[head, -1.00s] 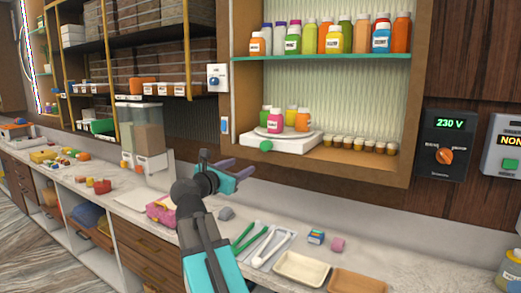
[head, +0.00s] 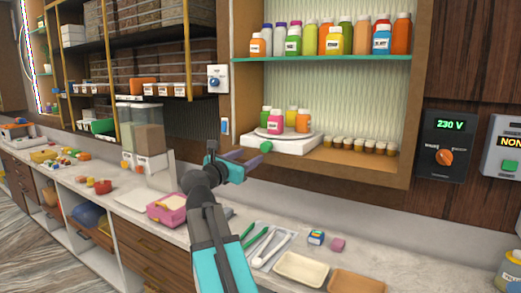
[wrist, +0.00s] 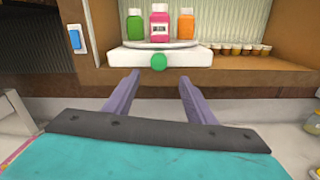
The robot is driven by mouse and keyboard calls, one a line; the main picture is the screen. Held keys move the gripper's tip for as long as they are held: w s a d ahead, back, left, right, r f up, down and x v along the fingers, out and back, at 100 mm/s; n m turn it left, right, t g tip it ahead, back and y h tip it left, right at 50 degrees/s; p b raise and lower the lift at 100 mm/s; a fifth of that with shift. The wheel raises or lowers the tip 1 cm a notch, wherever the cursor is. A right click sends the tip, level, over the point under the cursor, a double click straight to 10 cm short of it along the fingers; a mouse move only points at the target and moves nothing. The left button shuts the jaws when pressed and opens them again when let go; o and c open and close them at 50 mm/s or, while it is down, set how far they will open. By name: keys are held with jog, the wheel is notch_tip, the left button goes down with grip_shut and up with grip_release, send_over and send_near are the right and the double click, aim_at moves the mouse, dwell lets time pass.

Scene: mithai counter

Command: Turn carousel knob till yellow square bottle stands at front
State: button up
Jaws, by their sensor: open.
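The carousel (head: 272,132) is a round turntable on a white base inside the lit cabinet. Its green knob (head: 266,146) is on the base front and also shows in the wrist view (wrist: 158,62). A pink bottle (wrist: 160,24) stands at the front, with a green bottle (wrist: 136,24) left and an orange bottle (wrist: 186,25) right. A yellow bottle (head: 291,112) stands behind, partly hidden; its shape is unclear. My gripper (wrist: 160,78) is open and empty, its fingers pointing at the base, with the knob between them in view but apparently beyond the tips.
Several small cups (head: 360,144) line the cabinet floor right of the carousel. A shelf (head: 330,57) with many bottles is above. A pink box (head: 167,208), tongs (head: 270,247) and trays (head: 302,268) lie on the counter below. A blue switch (wrist: 74,39) is on the cabinet's left side.

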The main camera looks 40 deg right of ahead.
aim_at(265, 148)
jog(key=p+x, duration=0.2)
jog(key=x, duration=0.9)
jog(key=shift+p, duration=0.4)
